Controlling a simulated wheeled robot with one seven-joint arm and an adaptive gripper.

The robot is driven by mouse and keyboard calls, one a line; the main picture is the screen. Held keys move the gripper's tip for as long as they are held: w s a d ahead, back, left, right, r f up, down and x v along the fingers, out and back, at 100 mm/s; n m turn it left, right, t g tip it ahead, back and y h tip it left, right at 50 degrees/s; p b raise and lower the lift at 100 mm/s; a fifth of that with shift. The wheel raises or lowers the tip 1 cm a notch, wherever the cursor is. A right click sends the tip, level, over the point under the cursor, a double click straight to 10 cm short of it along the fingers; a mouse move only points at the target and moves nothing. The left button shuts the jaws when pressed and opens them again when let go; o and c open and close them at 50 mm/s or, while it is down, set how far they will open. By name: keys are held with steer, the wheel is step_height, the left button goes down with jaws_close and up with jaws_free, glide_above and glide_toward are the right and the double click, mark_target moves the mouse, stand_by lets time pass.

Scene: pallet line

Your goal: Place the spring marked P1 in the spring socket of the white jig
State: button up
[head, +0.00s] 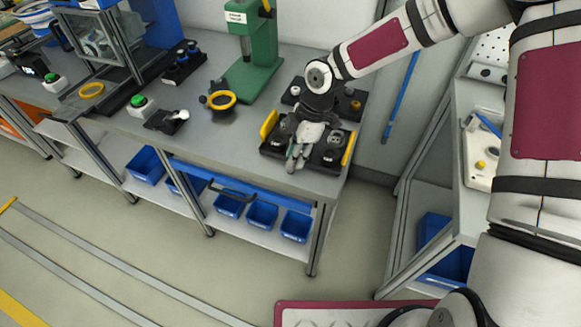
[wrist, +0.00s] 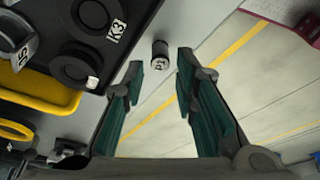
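In the wrist view a small dark cylinder with a white tag (wrist: 160,55) stands on the grey bench near its edge. The tag shows a P; the rest is hard to read. It lies just beyond and between the fingertips of my gripper (wrist: 159,75), apart from both. My gripper is open with nothing between its fingers. In the head view my gripper (head: 294,163) is over the front of the black tray, and the cylinder cannot be made out there. A white fixture (head: 480,177) with a yellow knob sits on the right bench; I cannot tell if it is the white jig.
The black tray (wrist: 126,14) with round parts, one tagged K3, lies close to the left finger. It has yellow end handles (head: 348,148). A green press (head: 262,68) stands behind left. The bench's front edge is close, with floor below.

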steer(key=shift+x, duration=1.25)
steer(key=shift+d, duration=0.1)
jaws_close()
steer(key=shift+r, duration=0.15)
